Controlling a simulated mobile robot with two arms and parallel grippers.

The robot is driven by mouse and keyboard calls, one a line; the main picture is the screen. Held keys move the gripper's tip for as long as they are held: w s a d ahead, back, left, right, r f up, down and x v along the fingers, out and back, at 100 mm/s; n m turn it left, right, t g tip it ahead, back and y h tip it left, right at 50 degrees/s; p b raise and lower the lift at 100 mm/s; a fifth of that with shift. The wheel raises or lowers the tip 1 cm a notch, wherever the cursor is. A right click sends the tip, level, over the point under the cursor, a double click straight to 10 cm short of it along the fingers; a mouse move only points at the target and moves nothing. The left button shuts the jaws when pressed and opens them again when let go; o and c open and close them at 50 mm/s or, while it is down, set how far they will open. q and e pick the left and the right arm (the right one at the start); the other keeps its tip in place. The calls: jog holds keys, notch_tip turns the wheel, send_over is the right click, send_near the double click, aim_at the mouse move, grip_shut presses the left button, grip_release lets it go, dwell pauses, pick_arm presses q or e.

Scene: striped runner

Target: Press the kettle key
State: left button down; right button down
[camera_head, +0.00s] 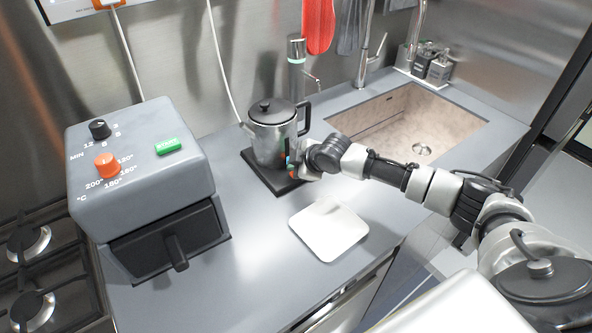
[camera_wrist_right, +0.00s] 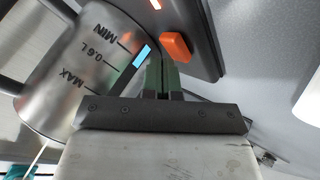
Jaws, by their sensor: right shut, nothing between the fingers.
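The silver kettle (camera_head: 272,140) with a black lid and handle stands upright on a black base (camera_head: 258,172) on the counter. In the right wrist view the kettle (camera_wrist_right: 75,75) shows its MIN, 0.6 L and MAX marks and a light-blue strip. An orange key (camera_wrist_right: 176,46) sits on the dark base, near an orange-red lit spot at the top edge. My right gripper (camera_wrist_right: 163,62) is shut and empty, its fingertips close to the key. Whether they touch it I cannot tell. In the head view my right gripper (camera_head: 291,169) is at the kettle's right side. My left gripper is out of view.
A grey air fryer (camera_head: 140,165) with knobs and a green button stands at left, beside a gas hob (camera_head: 35,270). A white square dish (camera_head: 328,229) lies in front of the kettle. A sink (camera_head: 410,125) and tap are at back right.

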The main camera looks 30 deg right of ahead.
jog(key=shift+r+p, duration=0.35)
jog(key=shift+r, duration=0.25)
notch_tip(320, 180, up, 5)
jog(key=p, duration=0.4)
jog(key=shift+p, duration=0.4)
dwell(0.4)
